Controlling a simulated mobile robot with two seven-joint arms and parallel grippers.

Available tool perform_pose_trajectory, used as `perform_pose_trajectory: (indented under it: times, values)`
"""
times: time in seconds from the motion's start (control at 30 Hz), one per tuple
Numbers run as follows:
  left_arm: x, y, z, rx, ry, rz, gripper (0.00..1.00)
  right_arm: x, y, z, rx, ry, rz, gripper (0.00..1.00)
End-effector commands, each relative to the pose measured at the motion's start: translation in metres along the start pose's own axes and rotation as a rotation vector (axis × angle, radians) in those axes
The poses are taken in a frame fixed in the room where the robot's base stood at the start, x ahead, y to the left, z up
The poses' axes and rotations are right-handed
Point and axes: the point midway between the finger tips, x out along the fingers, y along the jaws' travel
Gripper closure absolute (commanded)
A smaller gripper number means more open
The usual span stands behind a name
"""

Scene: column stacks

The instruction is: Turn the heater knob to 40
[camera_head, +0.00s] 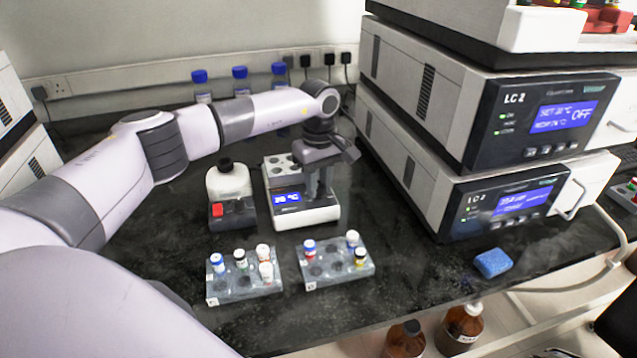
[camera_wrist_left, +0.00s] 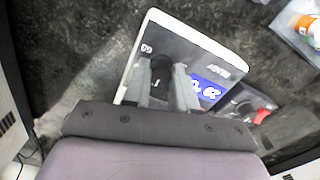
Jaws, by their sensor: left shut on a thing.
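The heater (camera_head: 325,214) is a white block with dark wells on top and a blue display (camera_head: 287,197) on its front. The display digits are too small to read surely. My left gripper (camera_head: 318,192) reaches down over the heater's front right and hides the knob in the head view. In the left wrist view the heater's dark front panel (camera_wrist_left: 204,60) shows a scale mark near 60 and the word READY. There the dark round knob (camera_wrist_left: 161,66) sits between the fingers of my left gripper (camera_wrist_left: 162,82), which is shut on it. My right gripper is out of view.
A white bottle (camera_head: 228,180) and a device with a red button (camera_head: 218,210) stand left of the heater. Two vial racks (camera_head: 240,293) (camera_head: 318,277) stand in front. Stacked LC 2 units (camera_head: 480,200) and a blue sponge (camera_head: 493,263) are at right.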

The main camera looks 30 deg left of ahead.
Motion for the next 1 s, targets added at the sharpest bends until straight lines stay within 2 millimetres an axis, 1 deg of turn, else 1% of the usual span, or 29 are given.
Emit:
perform_pose_trajectory:
  times: [0.03, 0.43, 0.47, 0.5, 0.53, 0.83, 0.93, 1.0]
  values:
    - [-0.003, 0.002, 0.0, 0.005, -0.001, 0.007, 1.0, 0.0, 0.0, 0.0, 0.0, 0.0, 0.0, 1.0]
    - [-0.003, 0.002, 0.0, 0.01, -0.001, 0.006, 1.0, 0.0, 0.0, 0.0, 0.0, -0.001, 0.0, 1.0]
    - [-0.003, 0.002, 0.0, 0.01, -0.001, 0.006, 0.68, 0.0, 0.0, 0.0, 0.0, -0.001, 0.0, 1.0]
    - [-0.003, 0.001, 0.0, 0.01, -0.001, 0.006, 0.54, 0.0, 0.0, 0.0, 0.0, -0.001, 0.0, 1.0]
    - [-0.002, 0.001, 0.0, 0.01, -0.001, 0.005, 0.48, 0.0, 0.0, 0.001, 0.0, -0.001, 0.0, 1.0]
    - [-0.002, 0.001, 0.0, 0.009, 0.0, 0.002, 0.48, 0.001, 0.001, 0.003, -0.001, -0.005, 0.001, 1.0]
    - [-0.011, 0.001, 0.0, 0.009, 0.0, 0.003, 0.48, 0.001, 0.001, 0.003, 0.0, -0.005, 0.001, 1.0]
    - [-0.021, 0.001, 0.0, 0.009, 0.001, 0.006, 0.48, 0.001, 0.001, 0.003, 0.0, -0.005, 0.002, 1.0]
